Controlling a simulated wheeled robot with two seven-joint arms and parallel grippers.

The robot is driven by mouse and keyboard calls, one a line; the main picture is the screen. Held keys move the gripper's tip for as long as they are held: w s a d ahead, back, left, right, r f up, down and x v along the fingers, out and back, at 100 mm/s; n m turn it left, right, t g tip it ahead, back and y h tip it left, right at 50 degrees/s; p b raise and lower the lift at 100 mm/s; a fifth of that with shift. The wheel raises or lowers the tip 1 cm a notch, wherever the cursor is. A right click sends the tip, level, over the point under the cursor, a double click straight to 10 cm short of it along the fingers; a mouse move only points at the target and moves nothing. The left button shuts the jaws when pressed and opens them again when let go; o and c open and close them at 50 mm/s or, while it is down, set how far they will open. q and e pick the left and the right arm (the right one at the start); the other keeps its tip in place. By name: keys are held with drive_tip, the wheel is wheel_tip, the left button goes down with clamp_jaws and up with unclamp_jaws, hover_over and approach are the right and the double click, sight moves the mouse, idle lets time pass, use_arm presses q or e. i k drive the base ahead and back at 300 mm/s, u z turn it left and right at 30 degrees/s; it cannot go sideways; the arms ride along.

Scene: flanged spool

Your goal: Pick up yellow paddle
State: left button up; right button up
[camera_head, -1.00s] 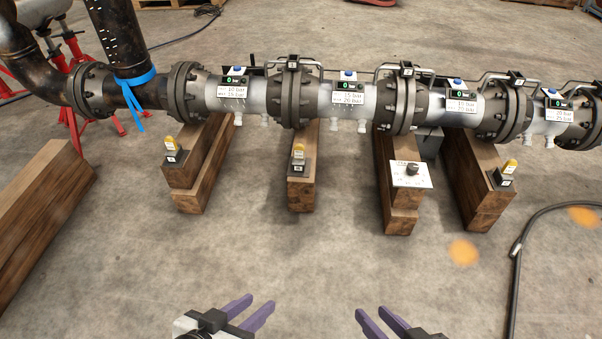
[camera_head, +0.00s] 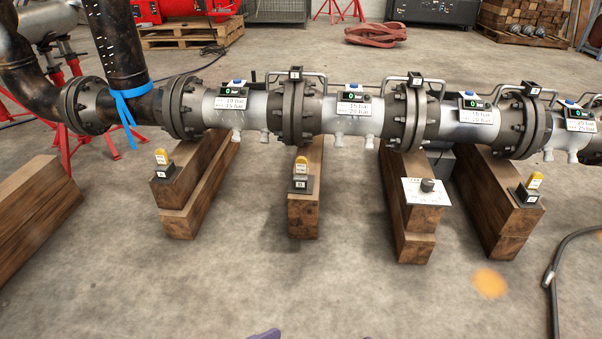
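Three small yellow paddles stand upright in dark bases on the wooden beams under the pipe. One yellow paddle (camera_head: 161,156) is on the left beam, one (camera_head: 301,165) on the middle beam, and one (camera_head: 535,180) on the right beam. Their labels are too small to read surely. Only a purple fingertip of my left gripper (camera_head: 265,335) shows at the bottom edge, well in front of the beams and apart from the paddles. Its opening cannot be seen.
A flanged pipe (camera_head: 350,116) with several gauges runs across above the beams. A white panel with a black knob (camera_head: 427,191) sits on another beam. More timber (camera_head: 35,215) lies at left, and a black hose (camera_head: 556,275) at right.

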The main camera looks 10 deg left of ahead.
sight(164, 163)
drive_tip(key=z, duration=3.2)
drive_tip(key=k, duration=2.9)
drive_tip(key=u, duration=0.5)
drive_tip(key=i, duration=1.9)
drive_tip(key=z, duration=0.65)
